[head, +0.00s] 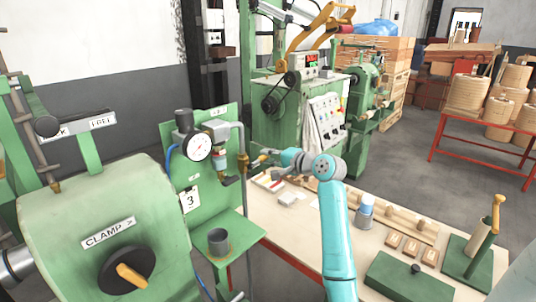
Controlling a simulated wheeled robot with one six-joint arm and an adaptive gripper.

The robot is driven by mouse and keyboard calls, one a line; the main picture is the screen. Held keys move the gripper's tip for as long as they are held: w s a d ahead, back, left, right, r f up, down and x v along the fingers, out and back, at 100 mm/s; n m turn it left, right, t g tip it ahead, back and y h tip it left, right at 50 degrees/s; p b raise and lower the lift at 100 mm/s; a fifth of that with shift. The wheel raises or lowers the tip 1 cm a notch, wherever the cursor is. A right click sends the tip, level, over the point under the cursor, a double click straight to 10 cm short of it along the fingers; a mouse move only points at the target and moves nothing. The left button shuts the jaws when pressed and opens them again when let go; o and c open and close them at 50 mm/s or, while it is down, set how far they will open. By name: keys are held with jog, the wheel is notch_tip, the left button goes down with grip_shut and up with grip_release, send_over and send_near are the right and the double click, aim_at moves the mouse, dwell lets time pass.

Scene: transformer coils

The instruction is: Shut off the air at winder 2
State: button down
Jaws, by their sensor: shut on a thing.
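A green panel (221,185) stands left of centre and carries a round pressure gauge (199,147), a regulator with a small bowl and grey piping. A brass valve (243,162) sits on the pipe at the panel's right edge, with a yellowish lever (257,161) pointing right. My gripper (268,158), at the end of my cyan arm, is at the lever's outer end and shut on it. The fingertips are small here and the exact contact is hard to see. A card with a "3" (190,200) hangs on the panel; the small label at its top is not clearly legible.
A green machine marked "CLAMP" (108,233) with a black knob fills the left front. A grey cup (218,242) stands on the panel's shelf. The bench (285,232) under my arm holds a bottle (366,210), wooden pieces and a green box (408,280). A winding machine stands behind.

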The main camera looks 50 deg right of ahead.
jog(key=shift+f+m, duration=0.35)
jog(key=shift+m, duration=0.05)
jog(key=shift+f, duration=0.1)
jog(key=c, duration=1.1)
grip_release()
jog(key=shift+o, duration=0.2)
jog(key=s+r, duration=0.2)
jog(key=s, duration=0.9)
jog(key=shift+s+r, duration=0.2)
jog(key=shift+s, duration=0.2)
